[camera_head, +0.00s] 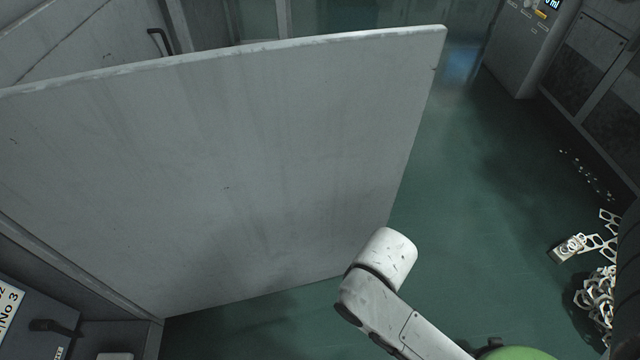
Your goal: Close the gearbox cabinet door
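A large grey door panel (215,175), scuffed and stained, stands swung out over the green floor and fills the left and middle of the view. I take it to be the gearbox cabinet door. Its left edge runs along a grey cabinet (95,310) at the lower left, and its free edge is at the right. My white arm reaches up from the bottom, in front of the door's lower right corner. I cannot tell whether it touches the door. My gripper does not show.
Green floor (470,200) is clear right of the door. Punched metal scrap (597,290) lies at the right edge. A grey control cabinet (520,45) stands at the back right. A dark handle (55,327) and a "No 3" label (12,305) are at lower left.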

